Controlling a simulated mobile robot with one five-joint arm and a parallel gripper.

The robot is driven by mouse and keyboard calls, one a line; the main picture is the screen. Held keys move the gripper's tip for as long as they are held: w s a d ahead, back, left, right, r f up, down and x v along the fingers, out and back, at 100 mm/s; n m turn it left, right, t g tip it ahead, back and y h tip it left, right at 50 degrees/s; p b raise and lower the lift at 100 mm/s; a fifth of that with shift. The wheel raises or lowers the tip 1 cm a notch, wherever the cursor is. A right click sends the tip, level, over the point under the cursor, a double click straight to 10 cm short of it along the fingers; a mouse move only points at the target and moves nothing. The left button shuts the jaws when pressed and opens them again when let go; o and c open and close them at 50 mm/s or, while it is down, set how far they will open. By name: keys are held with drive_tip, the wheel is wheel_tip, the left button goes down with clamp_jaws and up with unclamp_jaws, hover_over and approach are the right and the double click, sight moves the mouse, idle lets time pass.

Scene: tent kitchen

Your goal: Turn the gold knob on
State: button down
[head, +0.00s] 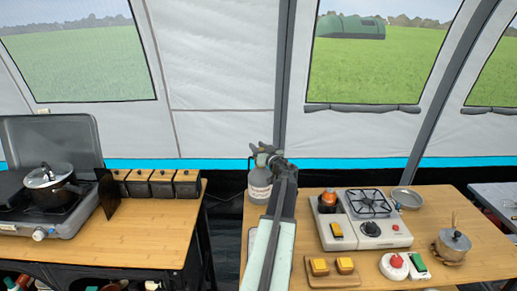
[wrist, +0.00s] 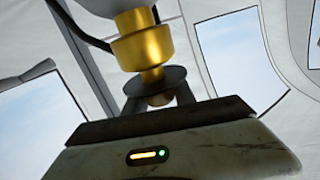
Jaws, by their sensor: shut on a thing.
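The gold knob (wrist: 142,47) fills the upper middle of the wrist view, a stepped, shiny gold piece with a narrower part below it. My gripper (wrist: 158,95) is right at its lower end, its dark fingers close around that end and shut. The exact contact is partly hidden by a dark round part. In the head view, my gripper (head: 262,151) is at the far end of my arm, above a grey canister (head: 259,184). I cannot make out the gold knob in the head view.
A black hose (wrist: 76,25) runs at the upper left of the wrist view. Right of my arm, a wooden table (head: 440,205) holds a portable stove (head: 363,233), a small pot (head: 453,245) and yellow blocks (head: 320,267). Another table (head: 150,245) with a stove stands left.

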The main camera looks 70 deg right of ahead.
drive_tip(key=n+t+y, duration=0.3)
drive_tip(key=y, duration=0.2)
drive_tip(key=shift+w+a+n, duration=0.1)
drive_tip(key=shift+n, duration=0.3)
drive_tip(key=shift+w+a+n+t+y, duration=0.1)
drive_tip(key=shift+a+n+t+y, duration=0.15)
drive_tip(key=shift+n+y, duration=0.3)
drive_tip(key=shift+w+a+n+t+y, duration=0.15)
drive_tip(key=shift+n+t+y, duration=0.15)
drive_tip(key=shift+y, duration=0.45)
drive_tip(key=shift+a, duration=0.1)
drive_tip(key=c, duration=1)
unclamp_jaws()
drive_tip(key=shift+s, duration=0.1)
drive_tip(key=shift+c, duration=0.2)
drive_tip(key=v, duration=0.7)
drive_tip(key=shift+s, duration=0.4)
